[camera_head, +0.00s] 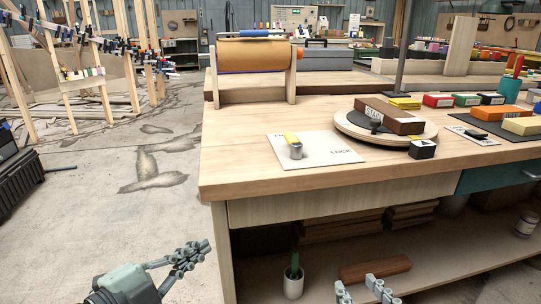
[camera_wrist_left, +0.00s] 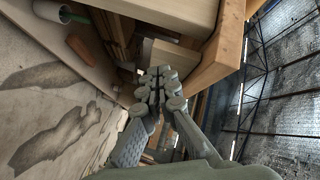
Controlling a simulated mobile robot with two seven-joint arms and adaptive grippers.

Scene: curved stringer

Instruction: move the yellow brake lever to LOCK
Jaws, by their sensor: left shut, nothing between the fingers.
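The yellow brake lever (camera_head: 291,138) sits on a short grey post (camera_head: 296,151) on a white card (camera_head: 330,156) near the bench's left front corner. Its handle points to the back and slightly left, away from the word LOCK (camera_head: 341,153) at the card's front right. Other lettering at the card's back left is too small to read. My left gripper (camera_head: 190,254) is shut and empty, below and left of the bench top; its fingers also show in the left wrist view (camera_wrist_left: 160,82). My right gripper (camera_head: 361,289) is at the bottom edge, its fingers apart, partly cut off.
The wooden bench top (camera_head: 235,165) has a front edge between my grippers and the lever. A round turntable (camera_head: 350,124) with a brown block (camera_head: 390,115) stands right of the card. A paper roll (camera_head: 255,55) stands behind.

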